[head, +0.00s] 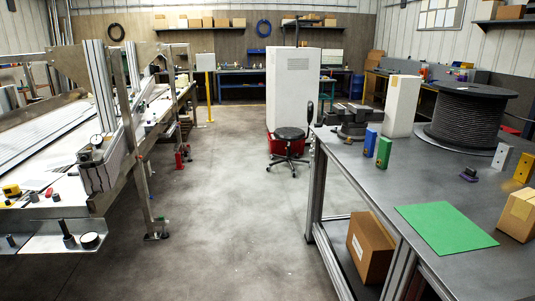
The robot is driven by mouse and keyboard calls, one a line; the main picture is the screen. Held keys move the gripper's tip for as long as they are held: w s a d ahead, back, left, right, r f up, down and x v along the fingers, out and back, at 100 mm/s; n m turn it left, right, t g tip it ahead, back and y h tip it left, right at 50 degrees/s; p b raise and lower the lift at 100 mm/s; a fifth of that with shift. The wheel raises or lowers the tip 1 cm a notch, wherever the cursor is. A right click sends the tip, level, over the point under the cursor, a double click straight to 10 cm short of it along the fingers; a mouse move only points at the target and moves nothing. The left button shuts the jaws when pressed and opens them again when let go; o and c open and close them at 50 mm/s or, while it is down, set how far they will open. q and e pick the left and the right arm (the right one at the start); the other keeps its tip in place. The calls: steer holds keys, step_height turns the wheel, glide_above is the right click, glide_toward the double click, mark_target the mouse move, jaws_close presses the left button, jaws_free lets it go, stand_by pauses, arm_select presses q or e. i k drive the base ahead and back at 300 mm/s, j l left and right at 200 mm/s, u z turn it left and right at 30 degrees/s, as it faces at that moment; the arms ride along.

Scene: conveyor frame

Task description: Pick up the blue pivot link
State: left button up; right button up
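A blue upright block-like piece (370,142), which looks like the blue pivot link, stands on the grey workbench (440,186) at the right, near its left edge. A similar green piece (383,152) stands just in front and to the right of it. A white piece (502,157) and a yellow piece (525,168) of like shape stand farther right on the same bench. Neither of my grippers shows in the head view.
The bench also holds a green mat (446,225), a cable spool (468,115), a dark vise (352,120), a white box (402,106) and a cardboard box (519,214). A conveyor frame (125,105) stands left. The floor (235,200) between is clear; a stool (289,134) stands farther back.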

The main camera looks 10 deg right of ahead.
mark_target(370, 135)
steer(key=i, duration=1.65)
steer(key=z, duration=0.05)
